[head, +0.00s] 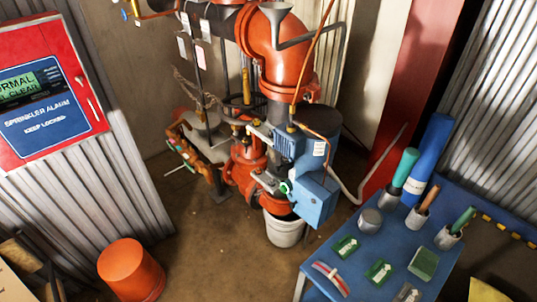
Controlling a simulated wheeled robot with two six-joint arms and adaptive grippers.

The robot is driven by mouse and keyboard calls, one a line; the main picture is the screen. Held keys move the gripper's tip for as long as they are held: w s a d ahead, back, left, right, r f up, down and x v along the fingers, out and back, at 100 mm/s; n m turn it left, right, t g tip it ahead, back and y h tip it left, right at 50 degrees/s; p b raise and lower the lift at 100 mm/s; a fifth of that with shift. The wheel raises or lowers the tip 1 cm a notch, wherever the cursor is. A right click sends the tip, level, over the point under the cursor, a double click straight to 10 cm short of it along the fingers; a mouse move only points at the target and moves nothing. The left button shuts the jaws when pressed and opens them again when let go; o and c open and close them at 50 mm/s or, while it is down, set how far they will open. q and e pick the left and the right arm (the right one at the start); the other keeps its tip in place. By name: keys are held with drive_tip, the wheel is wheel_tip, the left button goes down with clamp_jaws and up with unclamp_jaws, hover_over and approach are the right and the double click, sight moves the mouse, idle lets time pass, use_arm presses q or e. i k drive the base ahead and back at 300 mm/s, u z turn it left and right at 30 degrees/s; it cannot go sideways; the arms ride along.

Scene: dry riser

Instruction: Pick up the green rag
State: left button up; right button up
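A green, block-shaped item (423,263) that looks like a folded rag lies on the blue table (320,282) at the lower right. It lies flat, with a paler edge along its front side. Two flatter green items with white marks (345,246) lie to its left; they look like labelled cards or packs. Neither of my grippers is in view, and nothing is touching the green item.
Rolled tubes stand in grey cups (448,237) behind the green item, and a tall blue roll (428,160) rises at the table's back. A grey can (370,220) and a red curved item (332,278) are also there. Orange pipework (283,50), a white bucket (284,230) and an orange bucket (131,270) stand left.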

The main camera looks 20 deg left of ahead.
sight(424, 263)
drive_tip(key=z, duration=1.1)
drive_tip(key=k, duration=1)
drive_tip(key=z, duration=0.9)
drive_tip(key=i, duration=1.55)
drive_tip(key=u, duration=1.6)
